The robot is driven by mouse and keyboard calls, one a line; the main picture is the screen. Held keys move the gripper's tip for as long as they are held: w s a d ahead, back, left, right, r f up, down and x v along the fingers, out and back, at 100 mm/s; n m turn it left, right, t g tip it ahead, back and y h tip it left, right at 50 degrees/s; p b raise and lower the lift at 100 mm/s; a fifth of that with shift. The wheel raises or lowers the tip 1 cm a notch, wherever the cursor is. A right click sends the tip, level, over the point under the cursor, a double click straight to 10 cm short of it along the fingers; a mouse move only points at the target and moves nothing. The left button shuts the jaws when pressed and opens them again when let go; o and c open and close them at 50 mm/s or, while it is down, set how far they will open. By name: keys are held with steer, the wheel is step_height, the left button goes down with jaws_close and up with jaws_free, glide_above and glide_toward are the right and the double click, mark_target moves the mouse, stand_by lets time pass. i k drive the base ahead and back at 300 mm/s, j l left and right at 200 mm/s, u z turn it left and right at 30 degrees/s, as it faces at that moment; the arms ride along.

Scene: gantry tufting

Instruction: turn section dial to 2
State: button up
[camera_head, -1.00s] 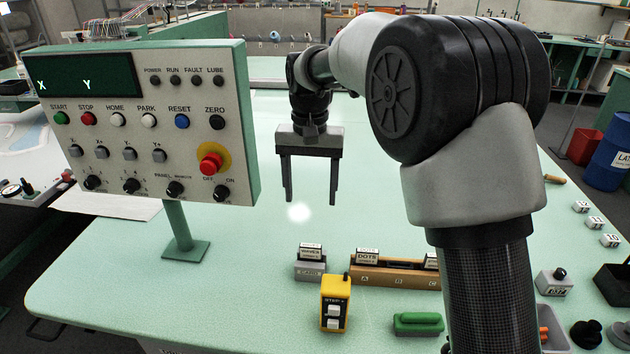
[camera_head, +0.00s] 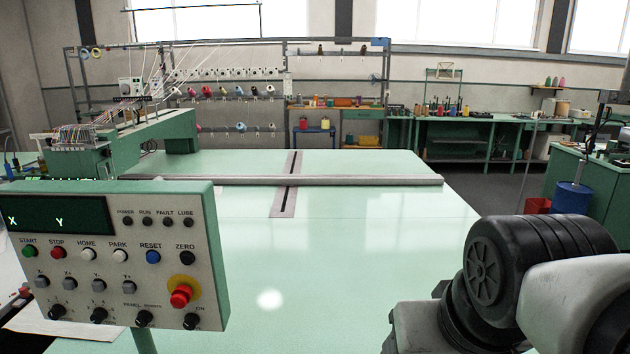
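The control panel (camera_head: 112,255) stands at the left on a green post. Along its bottom edge is a row of black dials: a leftmost dial (camera_head: 57,312), a second dial (camera_head: 98,315), a third dial (camera_head: 143,319) and a rightmost dial (camera_head: 191,321) with an ON mark beside it. The small labels are too blurred to tell which is the section dial or where it points. My gripper is not in view. Only part of my arm shows at the lower right, well apart from the panel.
A red emergency stop (camera_head: 181,295) sticks out above the rightmost dials. The pale green table (camera_head: 360,270) is clear between panel and arm. A long grey bar (camera_head: 290,180) crosses the table farther back. Shelves of yarn cones (camera_head: 240,91) stand behind.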

mark_target(100, 314)
steer(key=j+u, duration=0.15)
steer(key=u, duration=1.35)
